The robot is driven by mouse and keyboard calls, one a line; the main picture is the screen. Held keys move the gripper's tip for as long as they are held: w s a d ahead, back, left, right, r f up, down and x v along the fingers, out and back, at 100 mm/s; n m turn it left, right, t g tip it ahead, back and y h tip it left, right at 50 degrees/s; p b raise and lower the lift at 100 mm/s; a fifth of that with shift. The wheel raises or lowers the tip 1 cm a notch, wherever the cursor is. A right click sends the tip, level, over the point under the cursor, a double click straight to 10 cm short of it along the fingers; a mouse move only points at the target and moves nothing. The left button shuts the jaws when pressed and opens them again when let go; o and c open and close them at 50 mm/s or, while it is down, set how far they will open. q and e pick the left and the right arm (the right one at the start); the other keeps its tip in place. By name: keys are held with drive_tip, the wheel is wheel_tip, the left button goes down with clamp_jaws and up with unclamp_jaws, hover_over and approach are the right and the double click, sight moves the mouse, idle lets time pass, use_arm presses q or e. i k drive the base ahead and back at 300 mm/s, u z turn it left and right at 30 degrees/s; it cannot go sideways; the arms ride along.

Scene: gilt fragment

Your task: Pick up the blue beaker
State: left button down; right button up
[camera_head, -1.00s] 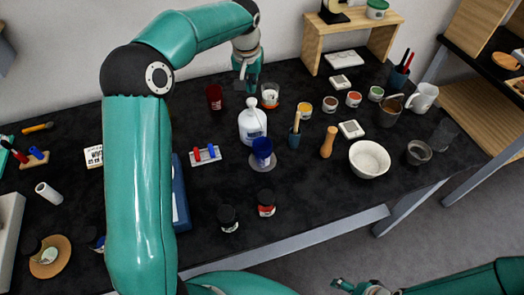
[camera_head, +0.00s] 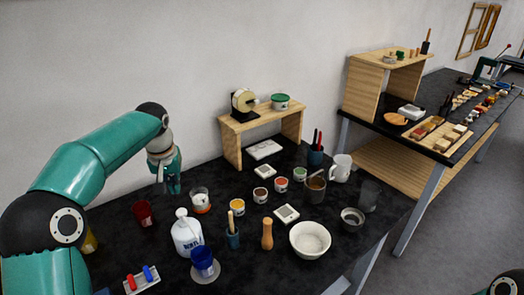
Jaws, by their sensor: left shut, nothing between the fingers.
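The blue beaker (camera_head: 204,261) stands upright on a round grey disc (camera_head: 207,275) near the front left of the black bench. Its lower part is dark and its inside cannot be made out. My left gripper (camera_head: 173,190) hangs over the back of the bench, pointing down, beside a small glass with orange at its base (camera_head: 200,200). It is shut and empty, up and to the left of the beaker, clear of it. My right gripper is out of view; only a bit of my right arm shows at the lower right corner.
A white bottle (camera_head: 187,235) stands close behind the beaker.

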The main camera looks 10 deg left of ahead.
sight(205, 267)
drive_tip(key=k, duration=1.5)
